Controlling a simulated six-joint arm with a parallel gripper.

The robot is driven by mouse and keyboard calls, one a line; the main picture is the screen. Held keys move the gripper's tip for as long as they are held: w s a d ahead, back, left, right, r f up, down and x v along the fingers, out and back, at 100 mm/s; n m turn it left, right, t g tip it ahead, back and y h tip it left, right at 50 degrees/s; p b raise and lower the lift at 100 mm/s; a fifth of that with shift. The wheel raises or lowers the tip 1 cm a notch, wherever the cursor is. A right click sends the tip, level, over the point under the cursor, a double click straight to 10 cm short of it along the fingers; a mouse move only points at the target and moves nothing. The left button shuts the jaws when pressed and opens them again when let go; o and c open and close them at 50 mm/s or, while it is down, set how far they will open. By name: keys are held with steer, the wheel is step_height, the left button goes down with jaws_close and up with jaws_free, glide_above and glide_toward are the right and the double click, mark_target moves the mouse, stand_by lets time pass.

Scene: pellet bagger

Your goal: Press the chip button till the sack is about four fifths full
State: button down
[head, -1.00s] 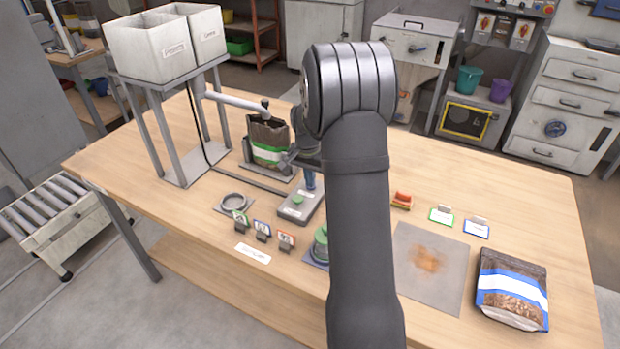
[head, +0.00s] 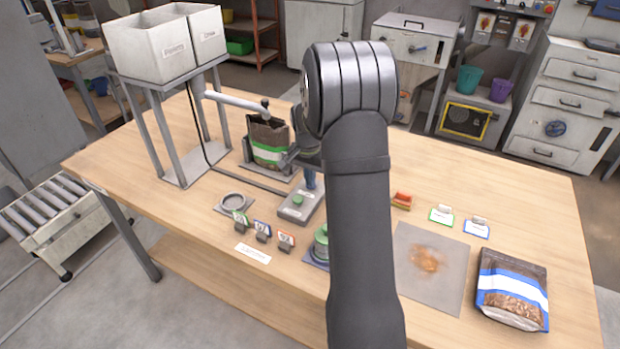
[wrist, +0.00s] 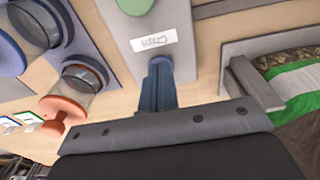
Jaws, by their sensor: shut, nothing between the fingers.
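The button box (head: 290,214) is a grey block on the table with a green button (head: 297,200) at its near end. In the wrist view a white label (wrist: 154,41), upside down and apparently reading "chips", lies beside a purple-blue button (wrist: 160,62). My gripper (head: 310,181) is shut and empty, pointing down; its blue fingertips (wrist: 158,72) are at that button and cover most of it. I cannot tell whether it is pressed down. The open sack (head: 268,150), dark with green and white bands, stands behind the box under the spout. Its fill level is hidden.
Two white hoppers (head: 165,42) stand on a metal frame at the left, with a pipe (head: 235,99) toward the sack. Jars, a ring (head: 234,201) and small tags are in front. A blue-banded bag (head: 512,290) and a stained grey mat (head: 440,285) lie at right.

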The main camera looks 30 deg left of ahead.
mark_target(308, 188)
step_height(308, 188, up, 14)
steer(key=s, duration=0.1)
steer(key=shift+a+f, duration=0.1)
steer(key=shift+f, duration=0.05)
stand_by(2.3)
